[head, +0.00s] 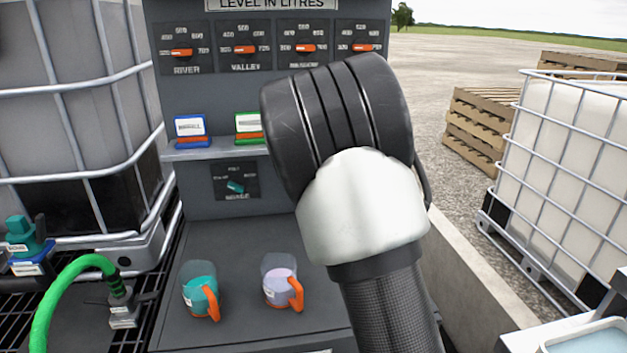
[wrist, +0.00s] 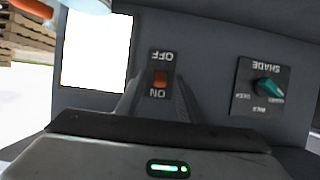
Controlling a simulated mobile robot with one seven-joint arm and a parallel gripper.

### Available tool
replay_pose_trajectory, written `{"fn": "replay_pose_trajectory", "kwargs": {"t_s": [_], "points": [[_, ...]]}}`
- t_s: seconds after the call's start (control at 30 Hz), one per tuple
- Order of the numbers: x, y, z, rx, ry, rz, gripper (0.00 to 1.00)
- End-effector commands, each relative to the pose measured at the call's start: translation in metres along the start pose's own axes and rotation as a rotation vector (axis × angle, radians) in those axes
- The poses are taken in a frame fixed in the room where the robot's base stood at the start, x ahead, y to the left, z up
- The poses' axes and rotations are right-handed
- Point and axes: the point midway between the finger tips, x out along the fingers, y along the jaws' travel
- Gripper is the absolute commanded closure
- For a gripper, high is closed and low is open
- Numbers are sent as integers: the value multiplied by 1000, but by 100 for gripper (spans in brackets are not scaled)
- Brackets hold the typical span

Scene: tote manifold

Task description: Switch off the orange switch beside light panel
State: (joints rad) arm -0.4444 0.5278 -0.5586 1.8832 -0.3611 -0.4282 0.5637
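The orange switch (wrist: 160,78) is on a small dark plate in the wrist view, which shows the lettering upside down. OFF is at the picture's top and ON at the bottom; the orange part appears nearer ON. The bright white light panel (wrist: 95,48) is left of it. My gripper (wrist: 158,92) is open, its two dark fingers on either side of the switch plate with nothing between them. I cannot tell whether they touch the wall. In the head view my arm hides the switch, the light panel and the gripper's fingers.
A teal SHADE knob (wrist: 268,87) is right of the switch in the wrist view. The head view shows orange-pointer gauges (head: 243,48), a card ledge (head: 220,150), and two orange-handled jugs, one teal (head: 196,283), one lilac (head: 275,282). A caged tote (head: 575,155) stands right.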

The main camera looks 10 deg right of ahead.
Motion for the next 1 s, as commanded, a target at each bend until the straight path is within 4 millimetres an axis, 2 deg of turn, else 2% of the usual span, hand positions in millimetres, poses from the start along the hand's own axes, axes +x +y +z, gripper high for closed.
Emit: {"fn": "replay_pose_trajectory", "kwargs": {"t_s": [0.27, 0.47, 0.73, 1.0], "points": [[1, 0, 0, 0, -1, 0, 66], [1, 0, 0, 0, 0, 0, 99], [4, -1, 7, 0, 26, -3, 100], [7, -2, 19, 3, 156, -7, 100]]}}
